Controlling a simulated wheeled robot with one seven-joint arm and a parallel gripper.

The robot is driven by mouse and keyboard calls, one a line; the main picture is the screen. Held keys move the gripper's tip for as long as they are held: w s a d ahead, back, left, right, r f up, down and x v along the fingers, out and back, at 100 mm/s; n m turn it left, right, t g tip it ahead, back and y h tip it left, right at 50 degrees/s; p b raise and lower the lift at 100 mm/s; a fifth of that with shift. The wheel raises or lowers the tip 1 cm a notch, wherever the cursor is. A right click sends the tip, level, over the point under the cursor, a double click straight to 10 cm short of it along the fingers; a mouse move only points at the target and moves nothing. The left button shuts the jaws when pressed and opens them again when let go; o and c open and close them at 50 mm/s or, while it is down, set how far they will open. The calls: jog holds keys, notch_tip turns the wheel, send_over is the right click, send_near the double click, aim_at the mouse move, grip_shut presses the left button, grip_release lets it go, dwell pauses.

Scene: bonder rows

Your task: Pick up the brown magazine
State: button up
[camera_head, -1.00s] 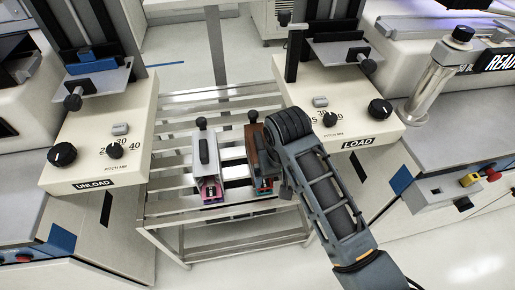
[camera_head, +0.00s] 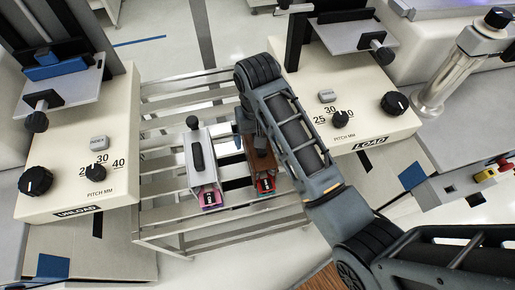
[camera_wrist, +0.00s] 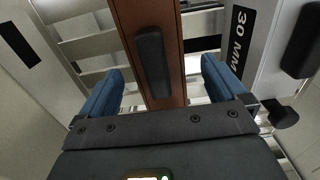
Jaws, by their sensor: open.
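The brown magazine (camera_head: 262,165) stands on a slatted metal rack between the two machines, partly hidden by my arm in the head view. In the wrist view the brown magazine (camera_wrist: 158,55) runs between my two blue fingers, with a black handle (camera_wrist: 152,62) along its top. My gripper (camera_wrist: 160,85) is open, with one finger on each side of the magazine and a visible gap on both sides. Whether the fingertips reach below the magazine's top cannot be told. In the head view my fingers are mostly hidden by my arm.
A silver-white magazine (camera_head: 203,165) stands just left of the brown one on the metal rack (camera_head: 165,222). It shows at the right in the wrist view, labelled 30 MM (camera_wrist: 238,38). The UNLOAD machine (camera_head: 75,170) is left, the LOAD machine (camera_head: 350,110) right.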

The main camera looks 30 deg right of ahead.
jog(key=f, duration=0.5)
jog(key=shift+s, duration=0.25)
jog(key=shift+c, duration=0.3)
jog(key=shift+r, duration=0.15)
jog(key=c, duration=1.7)
notch_tip(320, 180, up, 9)
jog(key=shift+w+f, duration=0.1)
notch_tip(320, 180, down, 7)
jog(key=n, duration=0.3)
jog(key=shift+w+d+n, duration=0.1)
jog(key=shift+w+n, duration=0.05)
jog(key=shift+n, duration=0.15)
